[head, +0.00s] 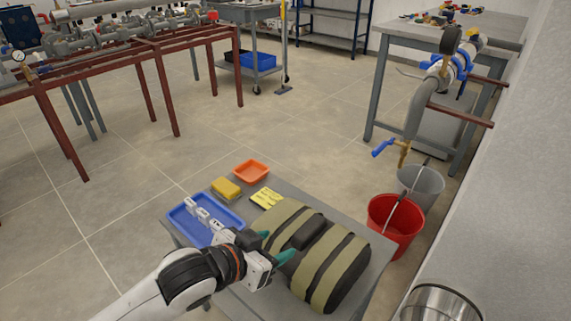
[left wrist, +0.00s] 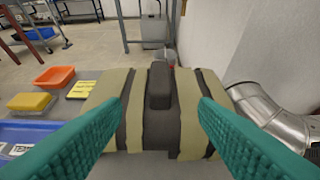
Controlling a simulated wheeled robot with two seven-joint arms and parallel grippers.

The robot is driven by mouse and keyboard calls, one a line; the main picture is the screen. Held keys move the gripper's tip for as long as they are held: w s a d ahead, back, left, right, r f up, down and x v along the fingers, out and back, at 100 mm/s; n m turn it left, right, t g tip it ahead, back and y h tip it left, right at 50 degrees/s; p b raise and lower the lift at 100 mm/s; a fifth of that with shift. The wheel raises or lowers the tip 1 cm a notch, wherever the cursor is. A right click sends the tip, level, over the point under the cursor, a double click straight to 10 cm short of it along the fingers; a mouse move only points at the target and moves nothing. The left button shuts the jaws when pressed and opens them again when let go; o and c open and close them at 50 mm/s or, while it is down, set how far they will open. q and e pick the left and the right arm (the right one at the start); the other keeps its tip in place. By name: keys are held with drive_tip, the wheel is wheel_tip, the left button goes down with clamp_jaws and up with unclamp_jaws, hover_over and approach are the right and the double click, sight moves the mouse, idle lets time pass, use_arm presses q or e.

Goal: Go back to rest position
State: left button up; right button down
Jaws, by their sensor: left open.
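My left gripper (head: 275,247) is over the near side of a grey table (head: 375,262), beside a black and tan strapped bag (head: 330,262). In the left wrist view its two teal fingers (left wrist: 158,125) are wide apart, with the bag (left wrist: 188,112) showing between and beyond them. Nothing is held between the fingers. I cannot tell whether the fingers touch the bag. My right gripper is not in view.
A blue tray (head: 234,230) with small white pieces, a yellow sponge (head: 226,188), an orange dish (head: 251,171) and yellow notes (head: 267,198) share the table. Red (head: 396,222) and grey buckets (head: 421,186), valve piping (head: 418,105) and a wall stand right. Floor at left is open.

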use_arm(q)
drive_tip(key=shift+f, duration=0.1)
